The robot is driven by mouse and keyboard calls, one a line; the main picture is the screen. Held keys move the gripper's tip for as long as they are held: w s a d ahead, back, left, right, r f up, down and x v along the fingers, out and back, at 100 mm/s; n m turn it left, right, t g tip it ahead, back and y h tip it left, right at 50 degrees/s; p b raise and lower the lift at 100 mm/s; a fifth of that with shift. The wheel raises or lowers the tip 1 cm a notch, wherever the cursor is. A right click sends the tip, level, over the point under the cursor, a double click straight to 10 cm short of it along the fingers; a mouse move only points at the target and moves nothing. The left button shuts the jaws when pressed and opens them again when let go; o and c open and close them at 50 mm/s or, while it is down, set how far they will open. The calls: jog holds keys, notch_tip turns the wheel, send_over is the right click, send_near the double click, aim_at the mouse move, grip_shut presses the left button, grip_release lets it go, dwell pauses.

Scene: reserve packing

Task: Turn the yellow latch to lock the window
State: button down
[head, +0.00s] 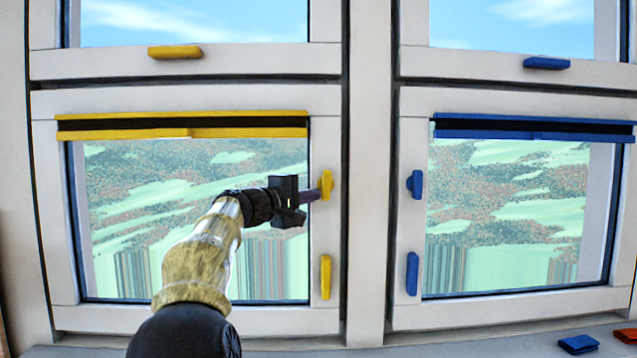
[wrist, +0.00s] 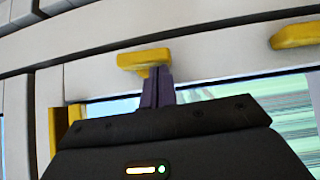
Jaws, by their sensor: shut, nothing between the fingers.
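The yellow latch (head: 327,185) sits on the right upright of the left window's frame, standing roughly vertical in the head view. It also shows in the wrist view (wrist: 143,59), directly past my fingertips. My gripper (head: 317,194) reaches in from the left with its dark purple fingers shut and empty. The fingertips are right at the latch's left side; in the wrist view the fingers (wrist: 157,86) overlap its edge. I cannot tell whether they touch it. A second yellow piece, a bar handle (head: 326,278), is fixed lower on the same upright.
A yellow-edged blind (head: 100,127) runs across the top of the left window, with a yellow tab (head: 175,52) above. The right window has a blue latch (head: 415,184), blue handle (head: 412,274) and blue blind (head: 480,129). Blue (head: 578,344) and red (head: 626,335) items lie at lower right.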

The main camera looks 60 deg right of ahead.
dwell(0.3)
dwell(0.4)
jog(key=w+a+b, duration=0.3)
jog(key=w+a, duration=0.1)
jog(key=a, duration=0.8)
jog(key=shift+w+a+r, duration=0.2)
jog(key=shift+d+f, duration=0.1)
